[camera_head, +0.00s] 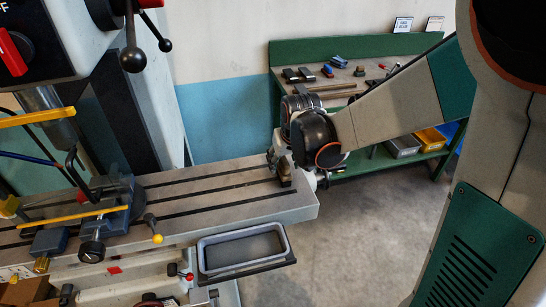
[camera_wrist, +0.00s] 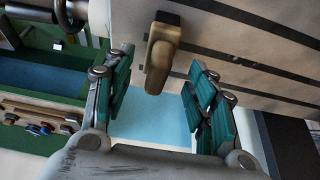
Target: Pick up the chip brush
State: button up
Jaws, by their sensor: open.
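The chip brush (camera_wrist: 161,55) shows in the wrist view as a tan wooden piece with a darker far end. It lies on the slotted machine table (camera_wrist: 225,45), with its near end at or over the table's edge. My gripper (camera_wrist: 160,78) is open, with one green-padded finger on each side of the brush's near end and visible gaps between. I cannot tell how deep the brush sits between the fingers. In the head view my gripper (camera_head: 283,168) is at the right end of the machine table (camera_head: 230,190), and it mostly hides the brush there.
A grey tray (camera_head: 243,250) hangs at the machine's front. A vise with handles (camera_head: 120,203) stands on the table's left part. A green workbench (camera_head: 345,75) with small tools stands behind. The floor (camera_head: 360,225) right of the machine is clear.

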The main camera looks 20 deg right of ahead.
aim_at(282, 168)
jog(key=shift+b+x, duration=1.3)
jog(key=shift+x, duration=1.8)
jog(key=shift+w+d+r, duration=0.1)
jog(key=shift+w+d, duration=0.05)
grip_shut()
